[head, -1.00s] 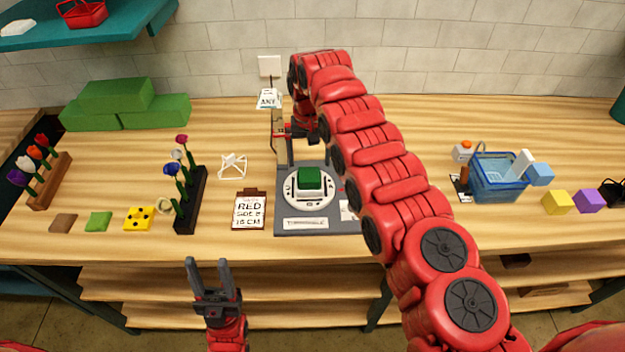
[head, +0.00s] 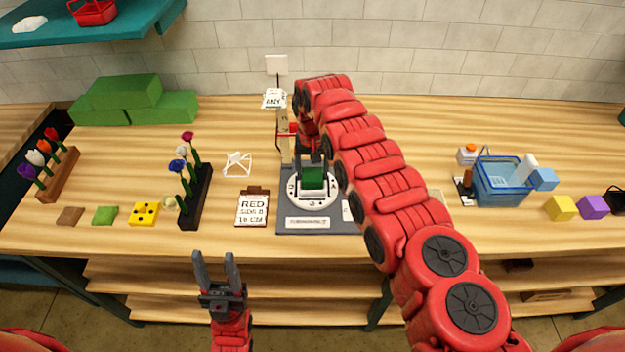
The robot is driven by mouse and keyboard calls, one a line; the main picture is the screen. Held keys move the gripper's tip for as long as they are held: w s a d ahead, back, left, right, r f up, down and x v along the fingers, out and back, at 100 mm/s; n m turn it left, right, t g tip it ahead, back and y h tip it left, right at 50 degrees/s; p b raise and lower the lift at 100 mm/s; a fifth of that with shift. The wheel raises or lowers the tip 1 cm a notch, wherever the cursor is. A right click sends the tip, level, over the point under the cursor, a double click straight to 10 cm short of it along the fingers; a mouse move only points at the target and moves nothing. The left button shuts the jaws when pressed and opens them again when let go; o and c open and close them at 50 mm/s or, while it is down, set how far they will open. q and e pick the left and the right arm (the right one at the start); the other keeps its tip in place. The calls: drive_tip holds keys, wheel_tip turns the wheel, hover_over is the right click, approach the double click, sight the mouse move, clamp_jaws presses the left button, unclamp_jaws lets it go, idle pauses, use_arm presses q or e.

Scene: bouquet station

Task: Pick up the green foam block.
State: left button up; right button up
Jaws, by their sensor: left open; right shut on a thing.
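The green foam block (head: 313,178) sits on the round white disc (head: 296,199) of a grey station (head: 287,222) in the middle of the table. My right gripper (head: 313,172) reaches down from above with a dark finger on each side of the block and is shut on it. The block appears still at the disc; I cannot tell whether it touches. My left gripper (head: 216,262) is open and empty in front of the table's front edge.
Large green blocks (head: 125,92) are stacked at the back left. A blue basket (head: 503,186) and cubes (head: 561,207) are at right.

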drive_tip(key=shift+c, duration=0.9)
